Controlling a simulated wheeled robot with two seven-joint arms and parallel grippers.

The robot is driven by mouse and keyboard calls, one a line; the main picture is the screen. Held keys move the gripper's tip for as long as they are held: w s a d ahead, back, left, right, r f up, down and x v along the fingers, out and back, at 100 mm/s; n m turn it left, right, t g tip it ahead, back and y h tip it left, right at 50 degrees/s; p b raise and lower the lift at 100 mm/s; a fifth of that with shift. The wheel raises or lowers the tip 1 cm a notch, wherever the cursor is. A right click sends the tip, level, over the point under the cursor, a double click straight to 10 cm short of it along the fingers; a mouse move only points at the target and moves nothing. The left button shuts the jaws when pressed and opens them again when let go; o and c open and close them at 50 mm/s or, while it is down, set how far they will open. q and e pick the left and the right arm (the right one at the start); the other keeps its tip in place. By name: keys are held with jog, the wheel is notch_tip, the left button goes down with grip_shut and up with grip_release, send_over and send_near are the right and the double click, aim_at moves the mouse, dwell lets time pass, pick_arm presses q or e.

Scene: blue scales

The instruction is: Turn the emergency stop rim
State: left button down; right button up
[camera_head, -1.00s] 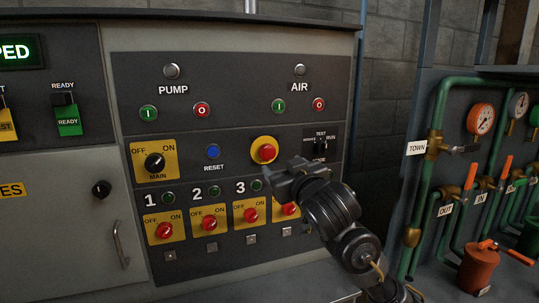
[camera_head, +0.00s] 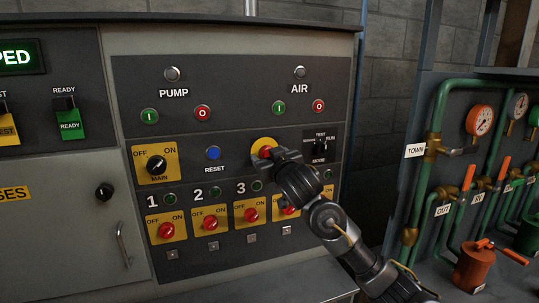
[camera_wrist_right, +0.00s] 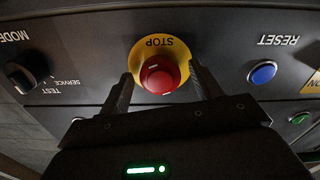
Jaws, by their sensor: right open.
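The emergency stop is a red mushroom button (camera_wrist_right: 160,75) on a round yellow plate (camera_wrist_right: 146,47) marked STOP. In the head view the yellow plate (camera_head: 263,142) is partly covered by my right gripper (camera_head: 268,155), which reaches it from the lower right. In the right wrist view my right gripper (camera_wrist_right: 163,85) is open, with one dark finger on each side of the red button. I cannot tell whether the fingers touch its rim. My left gripper is not in view.
The blue RESET button (camera_head: 213,153) is left of the stop, and the black MODE switch (camera_head: 320,147) is right of it. A row of red OFF/ON knobs (camera_head: 211,223) lies below. Green pipes with valves (camera_head: 422,200) stand at the right.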

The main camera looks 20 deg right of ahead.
jog(key=c, duration=1)
jog(key=shift+m, duration=0.3)
jog(key=shift+m+p, duration=2)
jog(key=shift+m, duration=1.4)
jog(key=shift+r, duration=0.1)
